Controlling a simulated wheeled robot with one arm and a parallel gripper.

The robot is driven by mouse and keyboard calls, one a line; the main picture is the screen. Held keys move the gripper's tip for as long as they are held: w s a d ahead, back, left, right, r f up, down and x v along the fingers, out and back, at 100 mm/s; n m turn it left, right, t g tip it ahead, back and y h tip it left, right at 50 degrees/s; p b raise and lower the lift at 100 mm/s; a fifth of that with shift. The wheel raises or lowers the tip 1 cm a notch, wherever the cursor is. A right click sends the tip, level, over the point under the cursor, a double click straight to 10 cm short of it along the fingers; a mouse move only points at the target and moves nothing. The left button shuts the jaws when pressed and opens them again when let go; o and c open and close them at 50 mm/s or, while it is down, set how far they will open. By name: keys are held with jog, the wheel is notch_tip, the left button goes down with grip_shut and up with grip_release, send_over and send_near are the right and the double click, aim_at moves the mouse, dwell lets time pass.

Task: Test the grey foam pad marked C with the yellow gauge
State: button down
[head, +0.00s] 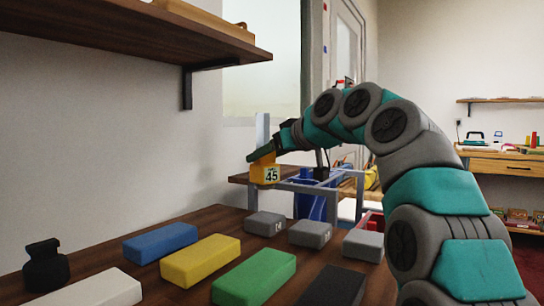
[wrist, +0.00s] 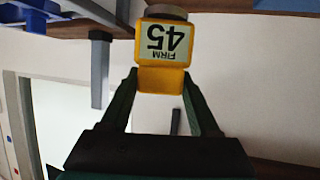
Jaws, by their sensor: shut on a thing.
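My gripper (head: 262,157) is shut on the yellow gauge (head: 265,173), in the air above and behind the row of grey foam pads in the head view. In the wrist view the gauge (wrist: 160,72) sits between my two fingers (wrist: 160,82). Its label shows upside down there and reads FIRM 45; a round grey end is at the top. Three grey pads lie on the counter: a left pad (head: 265,224), a middle pad (head: 310,234) and a right pad (head: 363,245). Marks show on the left and middle pads, but I cannot read them surely. No mark is clear on the right pad.
Blue (head: 160,243), yellow (head: 200,261), green (head: 254,278) and black (head: 332,287) blocks lie in front of the pads. A white block (head: 95,290) and a dark weight-like object (head: 45,266) are at the left. A wall shelf (head: 180,35) hangs above.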

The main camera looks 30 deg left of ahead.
aim_at(272, 183)
jog(key=shift+f+b, duration=2.9)
jog(key=shift+f, duration=0.1)
jog(key=shift+f+b, duration=0.5)
jog(key=shift+f, duration=0.05)
jog(key=shift+r+p, duration=3.3)
jog(key=shift+r, duration=0.25)
